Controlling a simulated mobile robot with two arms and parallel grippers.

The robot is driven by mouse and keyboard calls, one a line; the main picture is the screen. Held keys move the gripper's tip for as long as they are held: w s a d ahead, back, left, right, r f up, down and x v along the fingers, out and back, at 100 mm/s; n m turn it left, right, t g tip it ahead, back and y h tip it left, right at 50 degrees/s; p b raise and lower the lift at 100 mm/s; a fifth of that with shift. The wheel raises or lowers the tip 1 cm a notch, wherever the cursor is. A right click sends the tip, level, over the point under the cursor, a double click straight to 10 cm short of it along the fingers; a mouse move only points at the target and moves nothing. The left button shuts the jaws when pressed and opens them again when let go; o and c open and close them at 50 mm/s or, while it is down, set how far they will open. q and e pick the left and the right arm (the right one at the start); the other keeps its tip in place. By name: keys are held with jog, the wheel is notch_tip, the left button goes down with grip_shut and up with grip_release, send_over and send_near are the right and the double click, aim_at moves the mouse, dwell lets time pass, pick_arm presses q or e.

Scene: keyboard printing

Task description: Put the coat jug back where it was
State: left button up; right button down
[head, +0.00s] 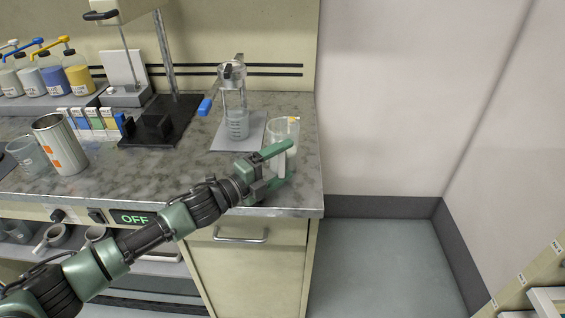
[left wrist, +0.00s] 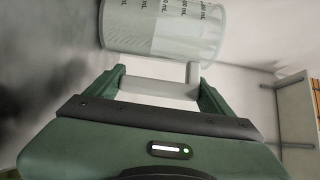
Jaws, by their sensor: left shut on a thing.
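The coat jug (head: 275,133) is a clear measuring jug at the right front end of the counter in the head view. In the left wrist view the jug (left wrist: 165,25) has mL marks and a pale handle (left wrist: 158,88). My left gripper (head: 277,168) is shut on this handle, with one green finger on each side of it. The gripper covers part of the jug in the head view. I cannot tell whether the jug's base touches the counter. My right gripper is not in view.
Behind the jug, a glass vessel on a stand (head: 236,120) sits on a grey plate (head: 222,143). A metal cylinder (head: 62,148) and a glass beaker (head: 26,155) stand at the left. The counter's front edge and right end are close to the jug. Bare counter (head: 170,175) lies left of it.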

pick_arm(q)
jog(key=shift+f, duration=0.1)
jog(key=o, duration=2)
jog(key=shift+r, duration=0.25)
jog(key=v, duration=0.3)
jog(key=b+v, duration=0.1)
jog(key=v, duration=0.6)
jog(key=shift+s+a+f, duration=0.2)
jog(key=shift+a+f, duration=0.1)
jog(key=shift+s+a+r+b, duration=0.15)
jog(key=shift+s+a+b, duration=0.15)
jog(key=shift+s+a, duration=0.2)
